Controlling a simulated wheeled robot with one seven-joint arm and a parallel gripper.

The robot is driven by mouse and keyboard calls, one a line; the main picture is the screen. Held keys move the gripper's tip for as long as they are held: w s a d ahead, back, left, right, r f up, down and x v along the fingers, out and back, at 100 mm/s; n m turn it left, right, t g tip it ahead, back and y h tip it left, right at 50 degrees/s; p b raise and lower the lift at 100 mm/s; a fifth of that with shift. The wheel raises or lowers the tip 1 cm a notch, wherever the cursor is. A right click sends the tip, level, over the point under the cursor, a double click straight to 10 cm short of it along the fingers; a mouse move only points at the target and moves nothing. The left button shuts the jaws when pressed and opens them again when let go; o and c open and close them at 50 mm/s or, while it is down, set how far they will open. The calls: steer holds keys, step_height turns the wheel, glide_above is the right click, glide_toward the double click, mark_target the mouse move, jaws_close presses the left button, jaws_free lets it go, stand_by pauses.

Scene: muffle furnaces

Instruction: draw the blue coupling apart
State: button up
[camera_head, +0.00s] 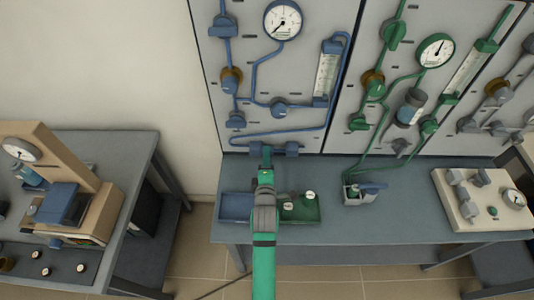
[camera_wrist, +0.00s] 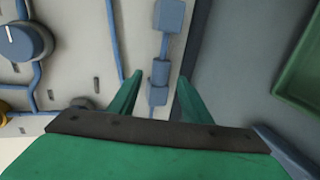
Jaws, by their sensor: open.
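The blue coupling is a row of blue pieces low on the blue-piped panel. In the head view one end block (camera_head: 292,149) shows to the right of my gripper (camera_head: 267,152) and another (camera_head: 254,149) to its left. In the wrist view the short blue cylinder of the coupling (camera_wrist: 160,72) and the block below it (camera_wrist: 158,96) appear between my green fingertips (camera_wrist: 159,80). A separate blue block (camera_wrist: 170,16) sits farther up. My gripper is open, with visible gaps on both sides of the coupling. Whether the coupling lies within finger depth is unclear.
The panel carries a gauge (camera_head: 283,20), a blue knob (camera_wrist: 24,41) and blue pipes. On the bench (camera_head: 400,216) below are a blue tray (camera_head: 236,206) and a green tray (camera_head: 312,210) with small round items. A green-piped panel stands to the right.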

mark_target(274, 150)
steer(key=shift+x, duration=1.95)
jaws_close()
